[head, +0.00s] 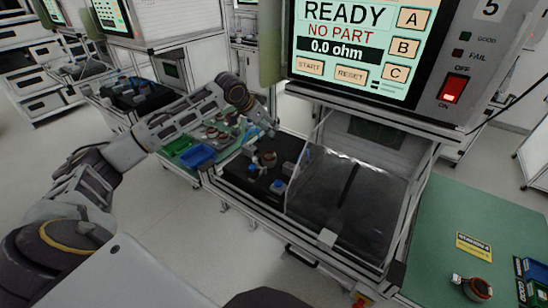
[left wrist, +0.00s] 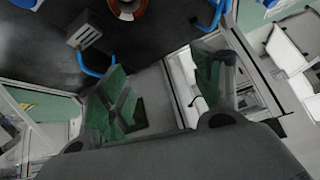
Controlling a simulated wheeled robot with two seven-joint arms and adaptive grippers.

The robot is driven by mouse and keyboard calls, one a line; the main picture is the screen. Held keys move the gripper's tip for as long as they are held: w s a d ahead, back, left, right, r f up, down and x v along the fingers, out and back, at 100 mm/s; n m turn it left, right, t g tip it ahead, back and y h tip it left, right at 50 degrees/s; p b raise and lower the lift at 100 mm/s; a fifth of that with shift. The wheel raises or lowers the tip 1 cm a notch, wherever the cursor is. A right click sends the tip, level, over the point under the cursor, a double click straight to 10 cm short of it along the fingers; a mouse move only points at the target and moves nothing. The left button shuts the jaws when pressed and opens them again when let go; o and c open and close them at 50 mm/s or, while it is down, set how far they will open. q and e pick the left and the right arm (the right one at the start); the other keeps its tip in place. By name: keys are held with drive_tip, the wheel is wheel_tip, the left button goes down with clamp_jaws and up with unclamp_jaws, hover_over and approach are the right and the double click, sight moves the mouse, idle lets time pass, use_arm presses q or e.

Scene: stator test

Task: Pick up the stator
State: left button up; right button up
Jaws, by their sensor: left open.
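A copper-coloured ring-shaped stator (head: 267,158) sits on the black fixture plate (head: 240,170) of the test station. It is cut off by the top edge of the left wrist view (left wrist: 127,8). My left gripper (head: 270,128) is above the back of that plate, apart from the stator. Its green-padded fingers are spread and empty in the left wrist view (left wrist: 165,78). Another stator (head: 478,289) with a small connector lies on the green table at the bottom right. My right gripper is not in view.
The tester screen (head: 355,40) reads READY, NO PART, 0.0 ohm. A clear cover (head: 350,190) stands beside the fixture. Blue (head: 199,155) and green (head: 178,146) bins and several parts are on the left table. Blue clamps (head: 278,186) stand near the stator.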

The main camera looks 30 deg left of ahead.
use_arm(q)
drive_tip(key=s+f+g, duration=0.1)
drive_tip(key=s+g, duration=0.1)
drive_tip(key=s, duration=0.1)
drive_tip(key=s+f+g, duration=0.1)
drive_tip(key=shift+s+d+f+n, duration=0.15)
drive_tip(key=shift+s+f+n, duration=0.15)
drive_tip(key=shift+s, duration=0.05)
drive_tip(key=x, duration=0.8)
drive_tip(key=shift+w+f, duration=0.1)
drive_tip(key=shift+f, duration=0.15)
idle(0.4)
drive_tip(key=shift+a+p+x, duration=0.2)
drive_tip(key=shift+p+x, duration=0.15)
drive_tip(key=shift+x, duration=0.95)
drive_tip(key=shift+a+p+x, duration=0.15)
drive_tip(key=shift+p+x, duration=0.15)
drive_tip(key=shift+x, duration=1)
